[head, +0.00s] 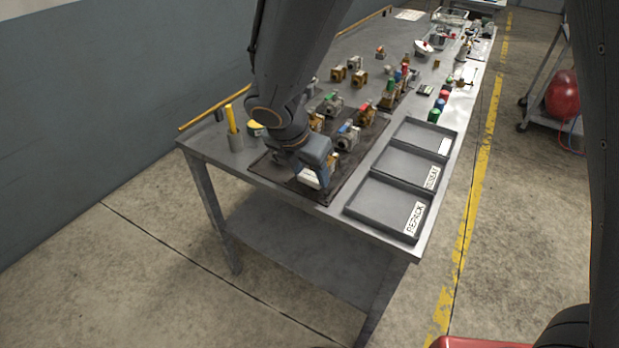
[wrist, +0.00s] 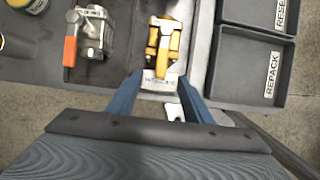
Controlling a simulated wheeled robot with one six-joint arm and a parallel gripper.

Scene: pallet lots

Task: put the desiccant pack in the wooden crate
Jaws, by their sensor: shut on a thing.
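The desiccant pack appears to be the small white pack (head: 308,178) at my gripper (head: 319,178), over the near end of the dark mat. In the wrist view my gripper (wrist: 162,88) has its blue fingers on either side of the white, printed pack (wrist: 157,83). The gripper is shut on it, and the fingers hide part of it. I cannot make out a wooden crate in either view.
Valves and fittings stand on the dark mat (head: 264,165), including a yellow-handled valve (wrist: 163,45) and an orange-handled one (wrist: 71,50). Grey labelled trays (head: 376,205) line the right edge.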

